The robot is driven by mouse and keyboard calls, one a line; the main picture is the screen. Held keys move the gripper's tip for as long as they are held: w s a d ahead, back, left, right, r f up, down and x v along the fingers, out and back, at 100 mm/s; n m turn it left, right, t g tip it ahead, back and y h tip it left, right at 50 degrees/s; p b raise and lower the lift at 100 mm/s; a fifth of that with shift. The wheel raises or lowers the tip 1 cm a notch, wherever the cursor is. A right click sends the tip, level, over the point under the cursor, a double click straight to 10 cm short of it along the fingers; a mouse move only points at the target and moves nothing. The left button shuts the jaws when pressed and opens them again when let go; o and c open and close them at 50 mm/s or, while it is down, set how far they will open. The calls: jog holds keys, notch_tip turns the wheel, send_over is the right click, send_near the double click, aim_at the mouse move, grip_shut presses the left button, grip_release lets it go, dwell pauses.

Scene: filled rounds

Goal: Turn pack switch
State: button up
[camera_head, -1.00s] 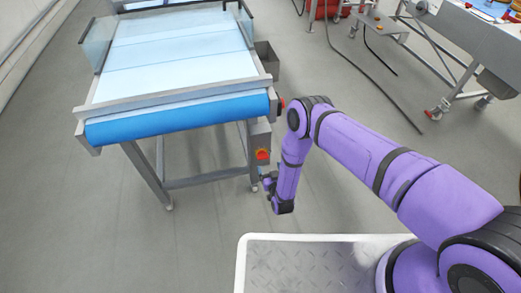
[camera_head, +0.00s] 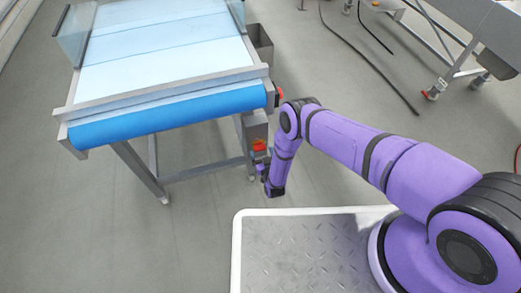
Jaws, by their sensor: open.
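The pack switch, a small red-orange knob (camera_head: 259,145), sits on the grey control box (camera_head: 254,127) under the right end of the conveyor's near edge. My gripper (camera_head: 260,169) is just below the knob in the picture, at the lower end of my purple arm. It is very small in view; it is open, and I see nothing held. I cannot tell whether it touches the knob or the box. The finer shape of the knob and which way it points are too small to make out.
The conveyor (camera_head: 165,59) with a pale belt and blue front roller stands ahead on metal legs. A red button (camera_head: 279,94) is at its right corner, close to my arm. Another machine (camera_head: 470,40) on wheels is at upper right. Black cables lie on the grey floor.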

aim_at(259, 147)
jog(key=shift+x, duration=1.2)
jog(key=c, duration=0.9)
jog(key=shift+s+a+f+n, duration=0.1)
jog(key=shift+n, duration=2.8)
jog(key=o, duration=0.9)
